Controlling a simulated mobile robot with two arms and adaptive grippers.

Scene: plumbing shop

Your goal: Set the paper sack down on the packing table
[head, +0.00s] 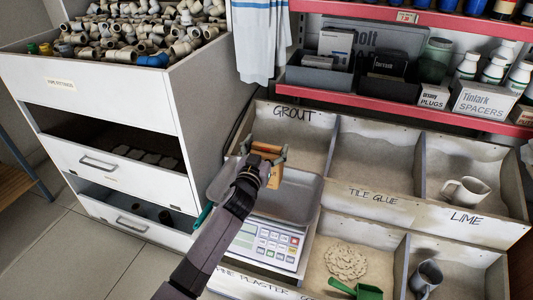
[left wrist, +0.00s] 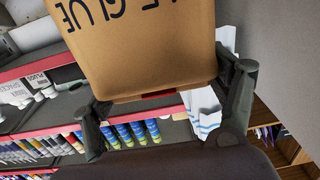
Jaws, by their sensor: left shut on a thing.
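The paper sack (left wrist: 140,45) is brown with dark "TILE GLUE" lettering, upside down in the left wrist view. It fills the space between the two fingers of my left gripper (left wrist: 165,95), which is shut on it. In the head view my left gripper (head: 269,162) holds the sack (head: 268,150) over the scale area by the GROUT bin; only a small part of the sack shows beside the fingers. I cannot tell the exact gap beneath it. I see no packing table that I can make out. My right gripper is not in view.
A scale with a metal pan (head: 295,200) and keypad lies below my left arm. Bins of powder (head: 375,160) extend right, with a jug (head: 465,192), metal cup (head: 426,278) and green scoop (head: 358,290). A white drawer cabinet (head: 100,90) stands left; red-edged shelves (head: 420,97) are behind.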

